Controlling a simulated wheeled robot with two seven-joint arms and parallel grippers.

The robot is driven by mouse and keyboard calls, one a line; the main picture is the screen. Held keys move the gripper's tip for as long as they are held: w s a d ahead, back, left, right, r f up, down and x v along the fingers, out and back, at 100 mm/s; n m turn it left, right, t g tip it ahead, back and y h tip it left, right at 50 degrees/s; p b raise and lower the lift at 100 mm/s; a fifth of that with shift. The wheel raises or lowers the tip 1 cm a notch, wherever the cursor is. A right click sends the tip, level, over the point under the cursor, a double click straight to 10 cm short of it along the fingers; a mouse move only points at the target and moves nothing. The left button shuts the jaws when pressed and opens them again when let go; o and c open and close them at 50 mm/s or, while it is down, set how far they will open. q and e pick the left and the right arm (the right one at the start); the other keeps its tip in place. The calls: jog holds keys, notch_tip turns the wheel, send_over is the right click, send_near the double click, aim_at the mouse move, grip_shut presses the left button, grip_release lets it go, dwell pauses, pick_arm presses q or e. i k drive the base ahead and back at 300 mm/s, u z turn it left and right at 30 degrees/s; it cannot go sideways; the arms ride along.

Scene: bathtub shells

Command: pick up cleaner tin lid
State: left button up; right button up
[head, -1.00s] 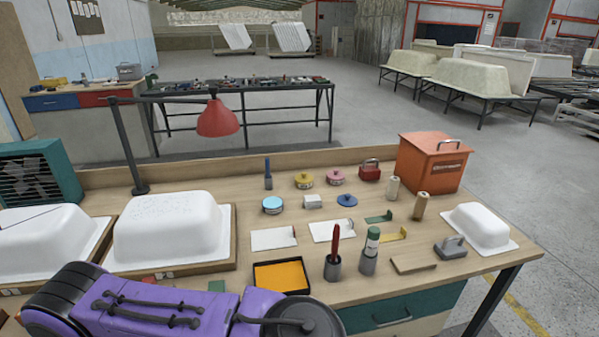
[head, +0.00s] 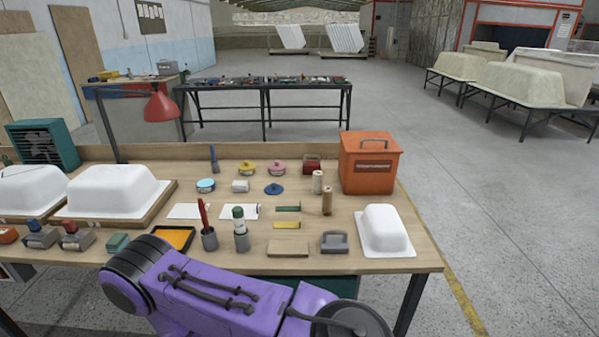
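Several small round tins stand near the back of the workbench: a yellow one (head: 247,168), a pink one (head: 276,168) and a light blue one (head: 205,186). A darker blue round lid (head: 273,189) with a small raised middle lies flat on the bench, in front of the pink tin and apart from it. No label is readable, so I cannot tell which is the cleaner tin. A purple arm of mine crosses the bottom of the head view, in front of the bench. Neither gripper shows.
On the bench (head: 380,259) are an orange box (head: 368,165), white tub shells (head: 110,190), a small white shell (head: 384,229), upright holders with a red-handled tool (head: 206,225) and a green-topped one (head: 240,228), and two rollers.

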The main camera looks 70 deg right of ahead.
aim_at(273, 189)
jog(key=u, duration=0.05)
jog(key=k, duration=0.1)
jog(key=z, duration=1.4)
